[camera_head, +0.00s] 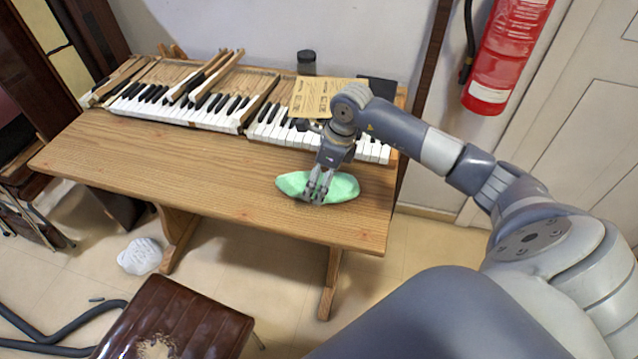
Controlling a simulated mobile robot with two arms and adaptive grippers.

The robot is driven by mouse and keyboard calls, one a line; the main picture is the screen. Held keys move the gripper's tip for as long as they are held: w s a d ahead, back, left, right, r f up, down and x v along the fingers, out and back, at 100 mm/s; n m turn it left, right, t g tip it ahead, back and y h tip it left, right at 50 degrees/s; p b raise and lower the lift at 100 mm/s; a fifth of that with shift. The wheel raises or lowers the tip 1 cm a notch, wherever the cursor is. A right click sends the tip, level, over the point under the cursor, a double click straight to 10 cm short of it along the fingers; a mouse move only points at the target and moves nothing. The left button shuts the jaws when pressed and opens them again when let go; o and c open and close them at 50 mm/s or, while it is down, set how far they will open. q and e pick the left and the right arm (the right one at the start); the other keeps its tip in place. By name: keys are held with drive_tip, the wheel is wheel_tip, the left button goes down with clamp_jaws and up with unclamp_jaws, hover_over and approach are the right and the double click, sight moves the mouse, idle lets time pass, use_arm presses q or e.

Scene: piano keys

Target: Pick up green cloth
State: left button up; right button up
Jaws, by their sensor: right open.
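The green cloth (343,187) lies on the wooden table near its right end, in front of the piano keys. It is a pale green, flattened oval shape. My right gripper (316,200) points down over the middle of the cloth, with its fingers in front of part of it. The right gripper is open. Whether its fingertips touch the cloth I cannot tell. My left gripper is not in view.
The wooden table (190,180) has free room left of the cloth. Piano keys (185,112) with loose wooden pieces, a brown paper (322,95) and a dark jar (306,63) fill its back. A brown stool (180,325) stands in front. A red extinguisher (506,55) hangs at right.

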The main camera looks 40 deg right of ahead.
drive_tip(key=shift+f, duration=0.2)
drive_tip(key=c, duration=1.2)
drive_tip(key=shift+o, duration=0.2)
drive_tip(key=shift+r, duration=0.15)
drive_tip(key=shift+r+b, duration=0.3)
drive_tip(key=shift+r, duration=0.4)
drive_tip(key=shift+a+r+b, duration=0.35)
drive_tip(key=shift+a+r, duration=0.25)
drive_tip(key=shift+r, duration=0.3)
drive_tip(key=a, duration=0.4)
drive_tip(key=a+r+b, duration=0.1)
drive_tip(key=a, duration=0.4)
drive_tip(key=a+b, duration=0.1)
drive_tip(key=a, duration=0.4)
drive_tip(key=shift+s+r, duration=0.25)
drive_tip(key=shift+s, duration=0.1)
drive_tip(key=shift+a, duration=0.45)
